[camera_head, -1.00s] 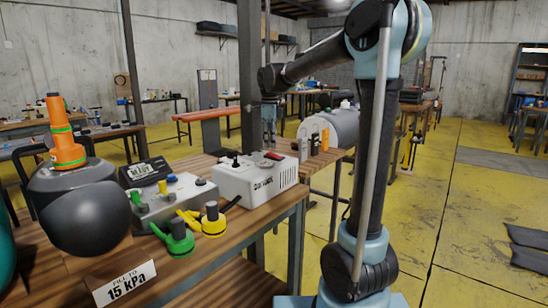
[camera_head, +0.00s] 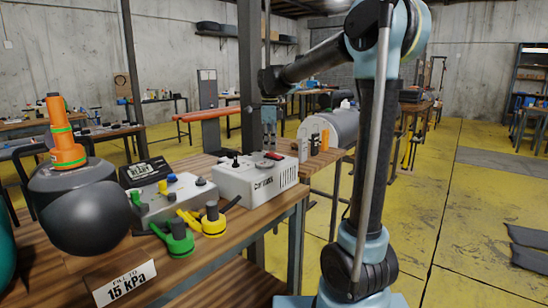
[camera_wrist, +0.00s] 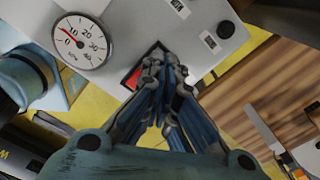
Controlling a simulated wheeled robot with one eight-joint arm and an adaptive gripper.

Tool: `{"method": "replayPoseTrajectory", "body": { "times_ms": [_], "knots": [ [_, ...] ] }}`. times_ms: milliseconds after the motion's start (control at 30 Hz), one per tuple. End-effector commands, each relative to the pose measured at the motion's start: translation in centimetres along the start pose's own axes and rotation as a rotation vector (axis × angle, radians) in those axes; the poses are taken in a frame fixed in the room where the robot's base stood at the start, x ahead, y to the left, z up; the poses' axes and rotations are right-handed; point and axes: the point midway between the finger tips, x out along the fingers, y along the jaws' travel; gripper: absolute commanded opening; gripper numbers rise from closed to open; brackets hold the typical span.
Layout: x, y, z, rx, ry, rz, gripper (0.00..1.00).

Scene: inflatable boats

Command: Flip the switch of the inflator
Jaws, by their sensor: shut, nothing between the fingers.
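The inflator (camera_head: 240,184) is a white box on the wooden bench in the head view. Its light top panel (camera_wrist: 205,62) fills the upper middle of the wrist view, with a round dial gauge (camera_wrist: 84,42). The red rocker switch (camera_wrist: 133,78) sits in a dark frame just left of my fingertips, partly hidden behind them. In the head view the switch (camera_head: 272,156) is small, with little red showing. My gripper (camera_wrist: 164,62) is shut and empty, pointing at the panel over the switch. I cannot tell whether the fingertips touch it.
A grey box (camera_head: 165,208) with green and yellow fittings stands left of the inflator. A sign (camera_head: 125,283) reading 15 kPa is at the bench's front edge. A black ball-shaped object (camera_head: 85,217) stands behind it. Yellow floor (camera_head: 480,215) is open at right.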

Motion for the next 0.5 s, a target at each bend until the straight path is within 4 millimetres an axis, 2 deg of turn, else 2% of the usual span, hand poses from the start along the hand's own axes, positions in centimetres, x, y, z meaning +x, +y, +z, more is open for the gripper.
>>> {"method": "replayPoseTrajectory", "body": {
  "times_ms": [500],
  "knots": [
    [0.65, -0.01, -0.01, 0.000, 0.000, 0.000, 0.00]
  ]
}}
